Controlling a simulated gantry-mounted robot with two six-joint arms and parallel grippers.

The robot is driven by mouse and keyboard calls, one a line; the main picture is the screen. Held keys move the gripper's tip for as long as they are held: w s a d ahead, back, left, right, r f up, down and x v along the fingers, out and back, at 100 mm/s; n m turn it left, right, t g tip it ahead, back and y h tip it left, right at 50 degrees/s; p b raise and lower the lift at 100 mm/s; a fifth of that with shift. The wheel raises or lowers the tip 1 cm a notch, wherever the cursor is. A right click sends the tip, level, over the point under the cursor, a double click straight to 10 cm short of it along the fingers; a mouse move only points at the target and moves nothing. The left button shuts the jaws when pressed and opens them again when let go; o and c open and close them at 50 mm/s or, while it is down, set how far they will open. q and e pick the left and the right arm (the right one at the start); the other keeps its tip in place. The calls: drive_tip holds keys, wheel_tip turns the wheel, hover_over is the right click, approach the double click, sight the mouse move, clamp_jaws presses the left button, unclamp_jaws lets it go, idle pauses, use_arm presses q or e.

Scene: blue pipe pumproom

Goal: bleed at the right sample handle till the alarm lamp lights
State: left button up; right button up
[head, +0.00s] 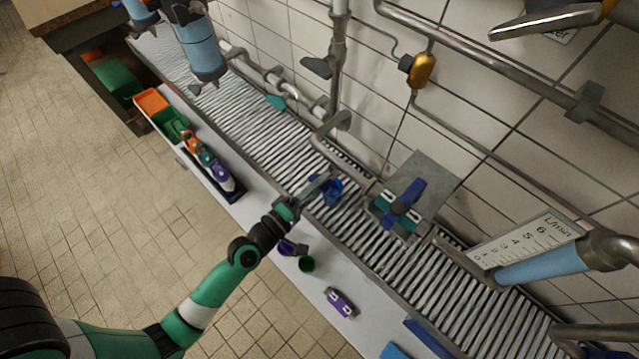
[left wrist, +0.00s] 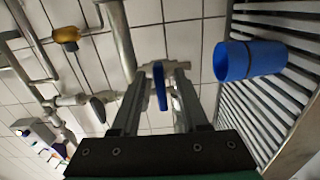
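My left gripper (head: 316,186) is over the slatted grating by the wall pipes. In the left wrist view its two fingers (left wrist: 158,104) are apart, with a blue paddle handle (left wrist: 160,85) on a small tap seen between them. I cannot tell whether they touch it. A blue cup (left wrist: 250,60) is beside the fingers, on the grating side. It also shows just past the gripper in the head view (head: 332,192). An amber lamp-like fitting (head: 422,69) on a cable hangs on the wall, with no clear glow. My right gripper is not in view.
A grey paddle handle (head: 317,68) and a teal handle (head: 277,102) are on nearby pipes. A blue-and-teal fixture (head: 402,206) stands right of the gripper. A scale plate (head: 525,240) is at right. A purple item (head: 341,302) lies on the white ledge.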

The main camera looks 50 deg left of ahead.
use_arm(q)
drive_tip(key=shift+s, duration=0.1)
drive_tip(key=s+d+b, duration=0.1)
drive_tip(key=s+b, duration=0.3)
drive_tip(key=s, duration=0.7)
drive_tip(key=shift+s+b, duration=0.15)
drive_tip(key=shift+b, duration=0.2)
drive_tip(key=shift+d, duration=0.15)
